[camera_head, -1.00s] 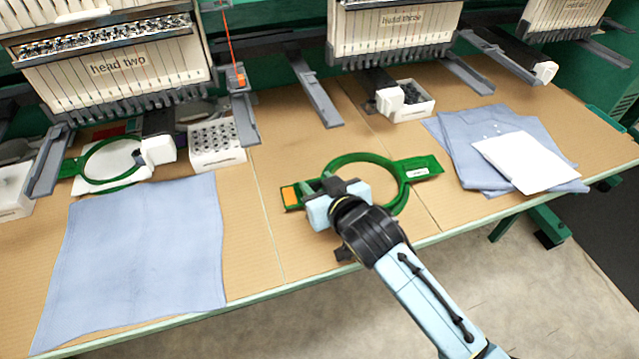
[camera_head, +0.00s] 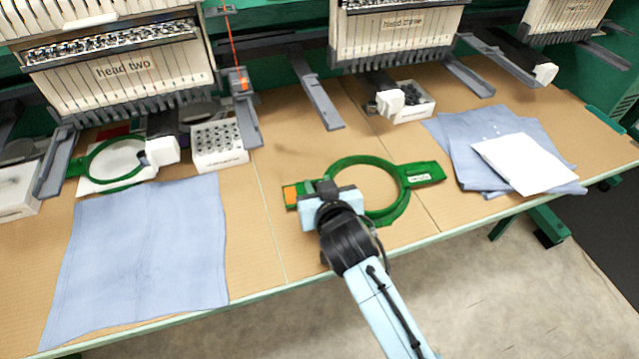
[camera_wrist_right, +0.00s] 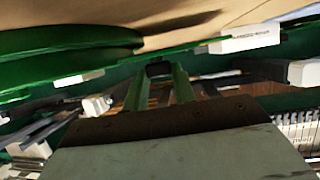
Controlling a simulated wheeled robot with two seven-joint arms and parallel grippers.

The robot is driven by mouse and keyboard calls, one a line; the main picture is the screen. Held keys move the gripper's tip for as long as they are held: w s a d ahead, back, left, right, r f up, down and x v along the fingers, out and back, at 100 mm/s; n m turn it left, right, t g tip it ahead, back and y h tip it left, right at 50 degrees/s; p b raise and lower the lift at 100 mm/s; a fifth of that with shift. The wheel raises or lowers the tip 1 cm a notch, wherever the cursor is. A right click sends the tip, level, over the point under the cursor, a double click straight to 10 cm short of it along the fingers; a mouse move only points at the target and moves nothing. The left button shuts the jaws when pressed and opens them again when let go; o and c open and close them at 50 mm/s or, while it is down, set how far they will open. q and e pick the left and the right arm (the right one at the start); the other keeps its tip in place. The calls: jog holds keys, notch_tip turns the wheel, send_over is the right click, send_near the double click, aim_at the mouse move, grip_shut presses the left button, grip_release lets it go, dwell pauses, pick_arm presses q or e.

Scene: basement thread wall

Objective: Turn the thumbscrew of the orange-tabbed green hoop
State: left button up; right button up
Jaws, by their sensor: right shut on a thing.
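The orange-tabbed green hoop (camera_head: 405,205) lies on the tan table near its front edge. Its orange tab (camera_head: 291,194) points left and a labelled green arm (camera_head: 424,173) points right. My right gripper (camera_head: 326,187) is at the hoop's left side, between ring and orange tab, and covers the thumbscrew in the head view. In the right wrist view the gripper's two fingers (camera_wrist_right: 160,88) are close around a small dark piece (camera_wrist_right: 158,69), seemingly the thumbscrew, beside the green hoop (camera_wrist_right: 60,62). My left gripper is not in view.
A second green hoop (camera_head: 88,160) sits under head two at the left. White boxes of bobbins (camera_head: 219,145) stand by the machine. Blue cloth (camera_head: 140,255) lies front left; more blue cloth (camera_head: 455,150) with a white sheet (camera_head: 524,162) lies right. Grey machine arms (camera_head: 318,95) reach over the table.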

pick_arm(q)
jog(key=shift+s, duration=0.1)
pick_arm(e)
jog(key=o, duration=1)
jog(key=shift+c, duration=0.2)
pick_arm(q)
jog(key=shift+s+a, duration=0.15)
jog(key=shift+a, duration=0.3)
pick_arm(e)
jog(key=shift+o, duration=0.2)
jog(key=shift+s, duration=0.1)
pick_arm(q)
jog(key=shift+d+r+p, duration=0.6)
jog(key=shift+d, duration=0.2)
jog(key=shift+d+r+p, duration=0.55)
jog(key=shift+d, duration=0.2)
pick_arm(e)
jog(key=v, duration=1.3)
jog(key=shift+r, duration=0.15)
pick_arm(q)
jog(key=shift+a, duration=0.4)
pick_arm(e)
jog(key=shift+d, duration=0.1)
